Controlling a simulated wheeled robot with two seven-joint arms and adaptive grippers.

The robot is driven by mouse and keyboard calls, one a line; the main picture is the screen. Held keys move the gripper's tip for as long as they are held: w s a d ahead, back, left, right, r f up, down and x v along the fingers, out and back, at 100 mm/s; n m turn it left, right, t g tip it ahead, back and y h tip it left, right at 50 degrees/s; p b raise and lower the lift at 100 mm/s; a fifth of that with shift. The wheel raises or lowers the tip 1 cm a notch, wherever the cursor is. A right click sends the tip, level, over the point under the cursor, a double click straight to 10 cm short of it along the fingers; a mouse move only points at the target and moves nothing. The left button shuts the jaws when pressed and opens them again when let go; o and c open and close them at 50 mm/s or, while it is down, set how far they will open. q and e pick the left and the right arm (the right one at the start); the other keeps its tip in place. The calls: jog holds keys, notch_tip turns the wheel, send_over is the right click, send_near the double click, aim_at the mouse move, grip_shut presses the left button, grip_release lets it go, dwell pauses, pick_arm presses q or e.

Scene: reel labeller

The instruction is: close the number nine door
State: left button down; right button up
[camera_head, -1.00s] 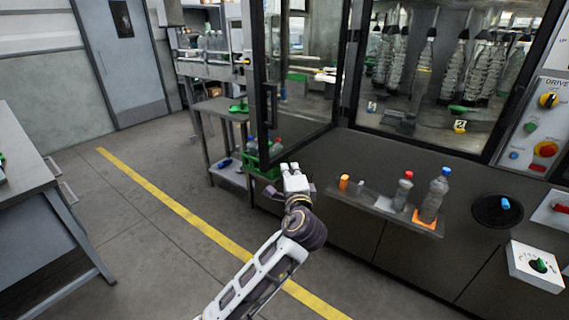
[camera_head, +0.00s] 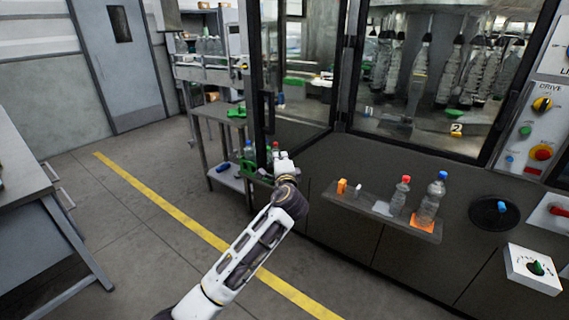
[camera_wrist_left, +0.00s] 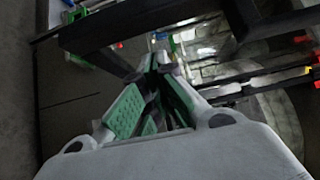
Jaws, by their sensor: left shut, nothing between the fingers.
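A black-framed glass door (camera_head: 256,82) stands open on the bottling machine, left of the glazed front; no number nine is readable on it. Its dark handle (camera_head: 268,112) is on the left upright. My left gripper (camera_head: 283,156) is shut and empty, by the door's lower edge. I cannot tell whether it touches the frame. In the left wrist view my green-padded fingers (camera_wrist_left: 160,62) are together, with a dark frame bar (camera_wrist_left: 150,28) crossing just beyond them. My right gripper is not in view.
A shelf (camera_head: 378,212) with bottles and small items juts from the machine front. A control panel (camera_head: 530,130) is at the right. A side table (camera_head: 215,108) stands behind the door. Clear floor with a yellow line (camera_head: 180,215) lies left of my arm.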

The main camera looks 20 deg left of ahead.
pick_arm(q)
jog(key=shift+w+a, duration=0.25)
jog(key=shift+a, duration=0.35)
jog(key=shift+w+a, duration=0.25)
jog(key=shift+a, duration=0.3)
